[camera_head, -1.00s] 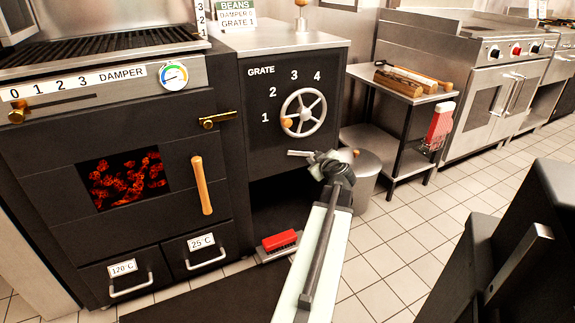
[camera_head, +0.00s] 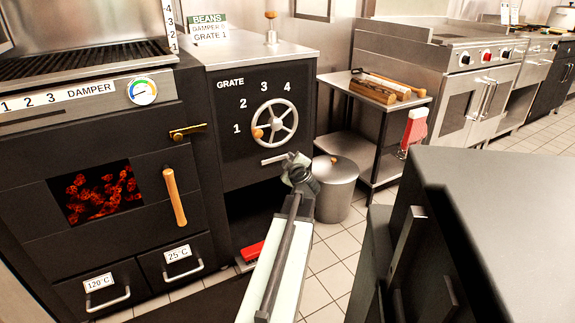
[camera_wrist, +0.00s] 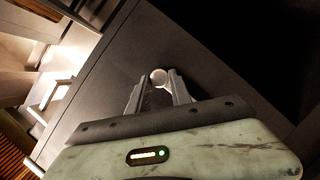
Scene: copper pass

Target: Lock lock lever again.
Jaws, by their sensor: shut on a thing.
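A short silver lever (camera_head: 273,159) projects from the dark grate panel just below the handwheel. It lies nearly level, with a slight rise to the right. My gripper (camera_head: 294,161) is at its right end, close in front of the panel. In the wrist view, my gripper (camera_wrist: 158,90) is shut on a pale round knob (camera_wrist: 159,76) between its fingertips. The knob appears to be the lever's end; the join is hidden. The brass latch (camera_head: 188,131) on the oven front is left of my gripper and apart from it.
The grate handwheel (camera_head: 274,122) sits just above the lever, its knob near 1. A steel bin (camera_head: 337,190) stands close to the right of my arm. A dark cabinet (camera_head: 490,220) fills the right foreground. A red brush (camera_head: 252,251) lies low in front.

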